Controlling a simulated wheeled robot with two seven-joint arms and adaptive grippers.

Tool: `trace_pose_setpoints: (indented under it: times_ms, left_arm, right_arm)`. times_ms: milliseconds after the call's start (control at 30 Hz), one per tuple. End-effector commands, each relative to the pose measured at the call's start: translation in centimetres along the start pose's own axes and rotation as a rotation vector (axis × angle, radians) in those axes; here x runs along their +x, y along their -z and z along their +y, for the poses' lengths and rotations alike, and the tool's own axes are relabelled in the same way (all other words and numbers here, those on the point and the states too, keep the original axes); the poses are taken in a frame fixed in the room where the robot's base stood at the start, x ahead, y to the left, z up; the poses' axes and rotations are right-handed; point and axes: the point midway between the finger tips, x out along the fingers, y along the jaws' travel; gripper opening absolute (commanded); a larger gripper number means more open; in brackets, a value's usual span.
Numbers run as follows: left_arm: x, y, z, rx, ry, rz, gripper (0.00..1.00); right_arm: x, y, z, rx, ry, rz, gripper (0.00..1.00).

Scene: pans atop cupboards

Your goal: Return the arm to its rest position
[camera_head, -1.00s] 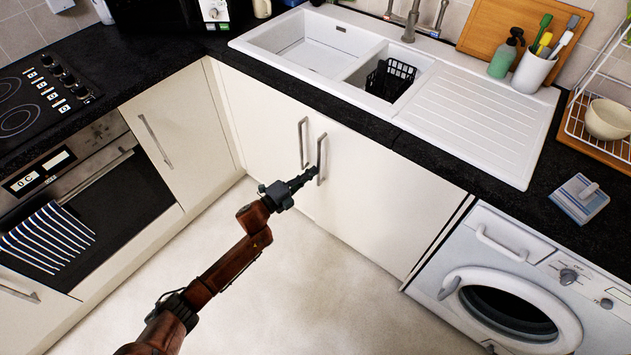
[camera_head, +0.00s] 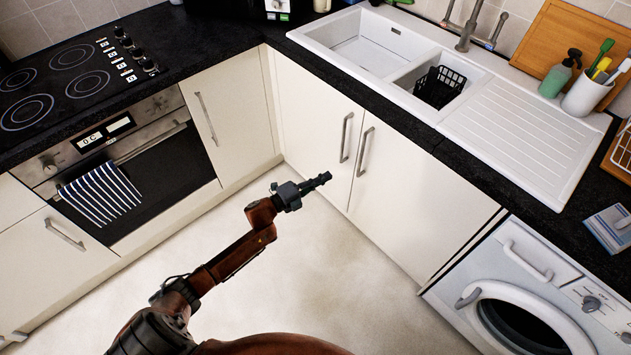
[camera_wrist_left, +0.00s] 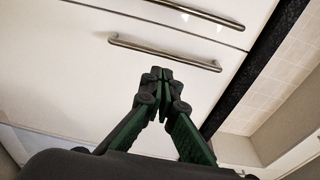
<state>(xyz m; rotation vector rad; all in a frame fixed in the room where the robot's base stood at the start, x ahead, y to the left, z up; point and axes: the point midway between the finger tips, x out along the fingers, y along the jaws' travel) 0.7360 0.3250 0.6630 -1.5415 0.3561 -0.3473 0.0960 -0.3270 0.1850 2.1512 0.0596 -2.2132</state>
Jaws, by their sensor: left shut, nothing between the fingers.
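My left arm comes in from the lower left in the head view. Its gripper (camera_head: 318,181) is shut and empty, held over the pale floor in front of the sink cupboard. The left wrist view shows the closed fingertips (camera_wrist_left: 161,76) with a cupboard door and its bar handle (camera_wrist_left: 165,52) beyond them. The gripper is apart from the handles. Both sink cupboard doors look closed, with a left handle (camera_head: 346,137) and a right handle (camera_head: 364,152). My right gripper is not in view.
The washing machine (camera_head: 520,270) stands at the right. The oven (camera_head: 130,165) with a striped towel (camera_head: 98,192) is at the left. The white sink (camera_head: 445,50) is set in the black worktop. The floor (camera_head: 350,270) around the arm is clear.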

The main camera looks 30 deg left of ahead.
Motion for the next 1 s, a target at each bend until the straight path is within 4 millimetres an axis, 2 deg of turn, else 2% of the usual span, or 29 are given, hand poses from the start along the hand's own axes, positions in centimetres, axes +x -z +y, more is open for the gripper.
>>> trace_pose_setpoints:
  times_ms: [100,200,533,633,667,767,867,1000]
  left_arm:
    - [-1.7,-0.1,-0.2,0.000,0.001,-0.001,0.00]
    - [-2.5,-0.1,-0.1,0.000,0.001,0.000,0.00]
    - [-2.8,-0.1,0.1,-0.003,-0.001,0.000,0.00]
    - [-3.4,-0.3,1.7,-0.040,-0.025,-0.025,0.00]
    - [-3.8,-0.4,2.6,-0.062,-0.040,-0.040,0.00]
    - [-5.9,-0.9,7.3,-0.178,-0.114,-0.122,0.00]
    - [-9.3,-1.1,13.4,-0.330,-0.211,-0.235,0.00]
    - [-15.1,-0.3,21.9,-0.539,-0.344,-0.404,0.00]
  right_arm:
    - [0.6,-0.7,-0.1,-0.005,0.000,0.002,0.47]
    - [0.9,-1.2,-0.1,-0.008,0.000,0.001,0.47]
    - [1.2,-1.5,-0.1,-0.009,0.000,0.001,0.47]
    - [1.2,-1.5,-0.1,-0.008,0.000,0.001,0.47]
    - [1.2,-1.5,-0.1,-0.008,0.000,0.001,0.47]
    - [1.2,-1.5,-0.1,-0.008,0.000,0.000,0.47]
    - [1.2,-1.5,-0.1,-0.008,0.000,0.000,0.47]
    - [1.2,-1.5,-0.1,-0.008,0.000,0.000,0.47]
